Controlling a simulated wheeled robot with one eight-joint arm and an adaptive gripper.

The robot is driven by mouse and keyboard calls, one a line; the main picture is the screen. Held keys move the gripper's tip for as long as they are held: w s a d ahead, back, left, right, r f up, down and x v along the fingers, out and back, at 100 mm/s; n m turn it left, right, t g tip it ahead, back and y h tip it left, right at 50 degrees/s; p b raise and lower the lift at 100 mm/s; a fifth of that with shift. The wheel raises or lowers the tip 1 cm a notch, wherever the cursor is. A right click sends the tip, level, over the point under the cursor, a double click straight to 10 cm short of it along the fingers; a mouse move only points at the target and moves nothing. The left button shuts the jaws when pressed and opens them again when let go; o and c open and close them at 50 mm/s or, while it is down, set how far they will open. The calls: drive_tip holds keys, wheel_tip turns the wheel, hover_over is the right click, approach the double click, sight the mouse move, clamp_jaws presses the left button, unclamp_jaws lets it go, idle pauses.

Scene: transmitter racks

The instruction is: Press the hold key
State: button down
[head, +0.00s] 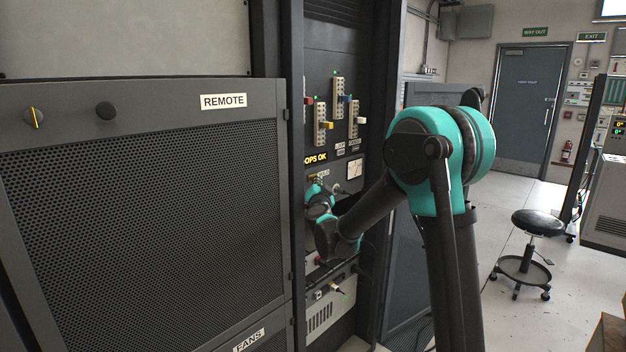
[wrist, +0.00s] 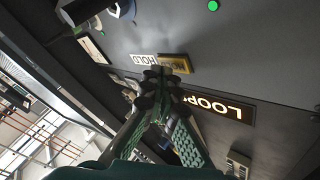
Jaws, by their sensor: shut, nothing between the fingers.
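The hold key is an amber block (wrist: 174,62) on the dark rack panel, beside a white HOLD label (wrist: 142,60), in the wrist view. The HOLD label also shows in the head view (head: 323,174), just above my gripper. My gripper (wrist: 162,74) is shut and empty. Its fingertips overlap the lower edge of the key and label in the wrist view. I cannot tell whether they touch the key. In the head view my gripper (head: 316,188) reaches the panel below the lit display (head: 316,158), and my arm hides part of the panel.
Slider strips (head: 339,97) with coloured handles stand above on the panel. A small meter (head: 355,168) is to the right of the label. A mesh cabinet marked REMOTE (head: 223,101) borders the rack on the left. A stool (head: 538,222) stands on open floor at right.

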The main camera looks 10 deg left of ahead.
drive_tip(key=shift+s+d, duration=0.15)
drive_tip(key=shift+d, duration=0.05)
drive_tip(key=shift+s+d, duration=0.95)
drive_tip(key=shift+d, duration=0.25)
drive_tip(key=shift+s+d, duration=0.9)
drive_tip(key=shift+d, duration=0.25)
drive_tip(key=s+d+f+n+g, duration=0.2)
drive_tip(key=s+d+f+g, duration=0.3)
drive_tip(key=s, duration=0.7)
drive_tip(key=s+d+f+n+g+h, duration=0.1)
drive_tip(key=s+d+f+n+g, duration=0.1)
drive_tip(key=s+d+f+g, duration=0.3)
drive_tip(key=s+d+f+n+g+h, duration=0.1)
drive_tip(key=s+d+f+g, duration=0.3)
drive_tip(key=s+d+f, duration=0.7)
drive_tip(key=s+f+n, duration=0.1)
drive_tip(key=s+f, duration=0.5)
drive_tip(key=s, duration=0.4)
drive_tip(key=shift+s+d+f+g, duration=0.15)
drive_tip(key=shift+d+f+g, duration=0.1)
drive_tip(key=shift+d+g, duration=0.15)
